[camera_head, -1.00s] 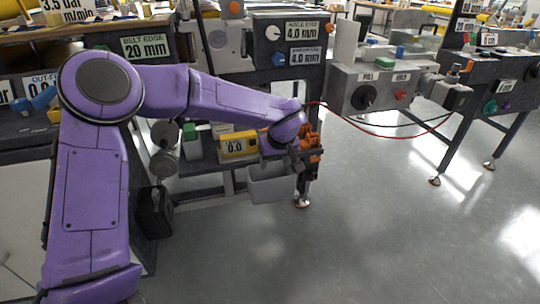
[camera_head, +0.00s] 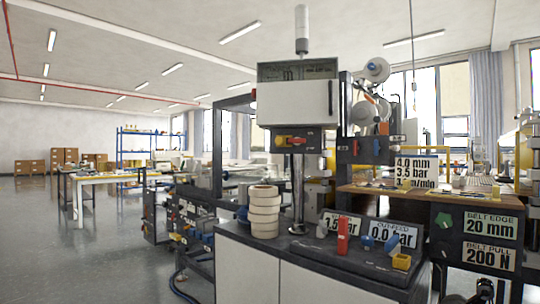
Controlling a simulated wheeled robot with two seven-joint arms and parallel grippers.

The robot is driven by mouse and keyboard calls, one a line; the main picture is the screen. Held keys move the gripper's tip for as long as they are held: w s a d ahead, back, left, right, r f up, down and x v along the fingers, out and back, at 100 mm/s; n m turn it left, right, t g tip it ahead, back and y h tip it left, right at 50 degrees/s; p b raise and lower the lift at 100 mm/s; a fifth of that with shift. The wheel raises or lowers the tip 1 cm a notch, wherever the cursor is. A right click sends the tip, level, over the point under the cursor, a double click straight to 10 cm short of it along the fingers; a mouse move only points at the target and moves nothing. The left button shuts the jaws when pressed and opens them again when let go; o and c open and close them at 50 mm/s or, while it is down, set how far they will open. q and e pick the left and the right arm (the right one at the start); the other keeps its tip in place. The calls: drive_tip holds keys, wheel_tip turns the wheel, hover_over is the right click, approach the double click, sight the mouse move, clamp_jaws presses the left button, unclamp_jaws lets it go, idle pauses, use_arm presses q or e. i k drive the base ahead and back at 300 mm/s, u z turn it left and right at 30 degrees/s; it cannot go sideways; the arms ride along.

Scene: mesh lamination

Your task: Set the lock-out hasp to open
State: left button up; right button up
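I cannot make out for certain which part is the lock-out hasp. A red and yellow switch (camera_head: 290,142) sits under the grey control box (camera_head: 296,103) on a metal post; whether a hasp is fitted to it is too small to tell. A red upright part (camera_head: 343,235) stands on the dark sloped panel (camera_head: 310,254) of the cabinet in front.
A stack of cream tape rolls (camera_head: 264,212) stands on the cabinet (camera_head: 305,284), left of the post. Sign plates, blue knobs and a yellow block (camera_head: 401,262) are on the panel. A white table (camera_head: 108,178) stands at the left, with open floor (camera_head: 120,255) around it.

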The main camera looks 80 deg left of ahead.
sight(280, 140)
drive_tip(key=u, duration=0.05)
drive_tip(key=i, duration=0.45)
drive_tip(key=u, duration=2.65)
drive_tip(key=k, duration=0.55)
drive_tip(key=z, duration=0.5)
drive_tip(key=i, duration=1.3)
drive_tip(key=u, duration=0.45)
